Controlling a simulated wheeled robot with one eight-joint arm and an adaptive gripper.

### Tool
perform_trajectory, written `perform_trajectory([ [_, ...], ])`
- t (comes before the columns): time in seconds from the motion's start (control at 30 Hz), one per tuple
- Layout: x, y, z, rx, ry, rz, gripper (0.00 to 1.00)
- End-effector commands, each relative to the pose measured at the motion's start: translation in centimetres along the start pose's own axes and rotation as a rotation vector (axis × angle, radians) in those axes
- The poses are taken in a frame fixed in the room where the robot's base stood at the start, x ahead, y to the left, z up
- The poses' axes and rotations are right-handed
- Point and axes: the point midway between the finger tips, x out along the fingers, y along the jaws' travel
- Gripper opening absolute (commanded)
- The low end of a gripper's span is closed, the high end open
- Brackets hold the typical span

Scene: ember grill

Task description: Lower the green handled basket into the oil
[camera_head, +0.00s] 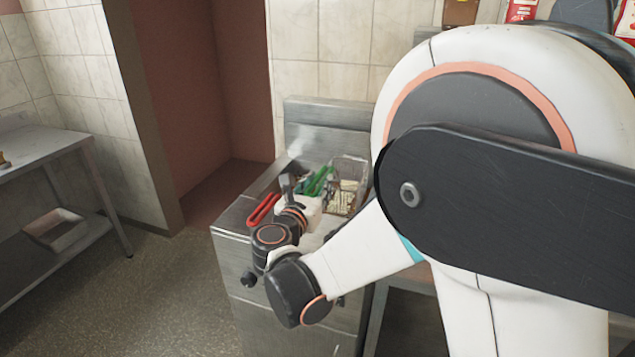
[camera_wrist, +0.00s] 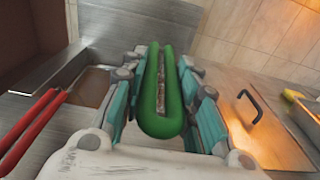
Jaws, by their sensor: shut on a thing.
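The basket's green handle (camera_head: 318,182) shows in the head view above the fryer (camera_head: 328,112), beside my gripper (camera_head: 306,187). The wire mesh basket (camera_head: 347,186) is just right of the handle, with pale yellowish contents. In the wrist view the green loop handle (camera_wrist: 160,122) lies between the teal-sided fingers of my gripper (camera_wrist: 166,88), which are shut on it. The basket's mesh is mostly hidden in that view. I cannot tell how deep the basket sits relative to the oil.
A red handle (camera_head: 263,209) lies left of my gripper, and in the wrist view it crosses the left side (camera_wrist: 35,125). A brownish well (camera_wrist: 90,86) opens beside it. A black bar handle (camera_wrist: 252,104) is at right. A steel table (camera_head: 40,146) stands far left; floor between is clear.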

Motion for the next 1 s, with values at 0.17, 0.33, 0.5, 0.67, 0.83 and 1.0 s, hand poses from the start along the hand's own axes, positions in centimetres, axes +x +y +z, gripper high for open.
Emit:
perform_trajectory([
  [0.17,0.1,0.0,-2.5,-0.001,-0.001,0.0,0.0],
  [0.33,0.2,0.1,-4.0,-0.001,-0.001,0.0,0.0],
  [0.5,0.3,0.1,-6.0,-0.001,-0.001,0.0,0.0],
  [0.67,0.4,0.0,-7.8,-0.001,-0.001,0.0,0.0],
  [0.83,0.5,0.1,-9.2,-0.001,-0.001,0.0,0.0],
  [1.0,0.5,0.0,-10.1,-0.001,-0.001,0.0,0.0],
])
